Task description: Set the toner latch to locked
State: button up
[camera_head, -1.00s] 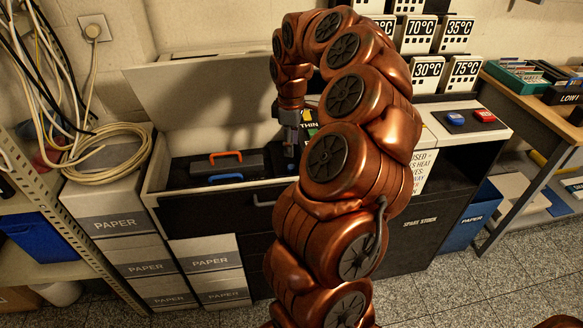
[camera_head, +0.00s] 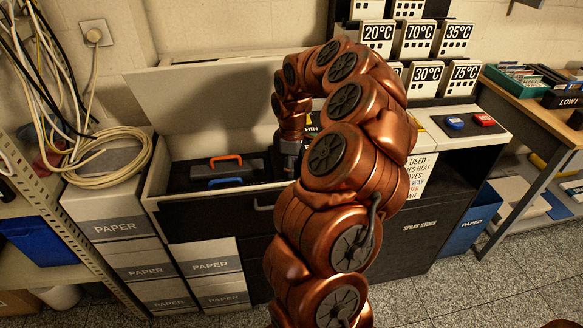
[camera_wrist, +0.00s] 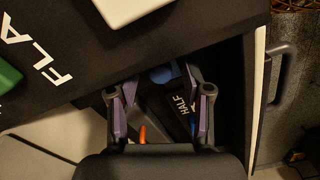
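My gripper (camera_wrist: 160,88) points down into an open black machine bay in the wrist view. Its two fingers are apart, with nothing clearly held between them. A blue piece (camera_wrist: 164,74) lies near the fingertips; I cannot tell whether it is the toner latch or what its setting is. A dark strip labelled HALF (camera_wrist: 181,105) is beside it. A dark toner unit (camera_head: 199,170) with an orange handle (camera_head: 225,158) and a blue handle (camera_head: 223,180) lies in the bay, left of my gripper (camera_head: 290,160). In the head view my arm hides the fingertips.
The raised lid (camera_head: 205,95) stands behind the bay. Paper boxes (camera_head: 112,227) stand at left. A cabinet with blue and red buttons (camera_head: 484,119) and temperature-marked blocks (camera_head: 415,40) are at right. In the wrist view a grey handle (camera_wrist: 283,75) is at right.

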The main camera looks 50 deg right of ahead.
grip_shut()
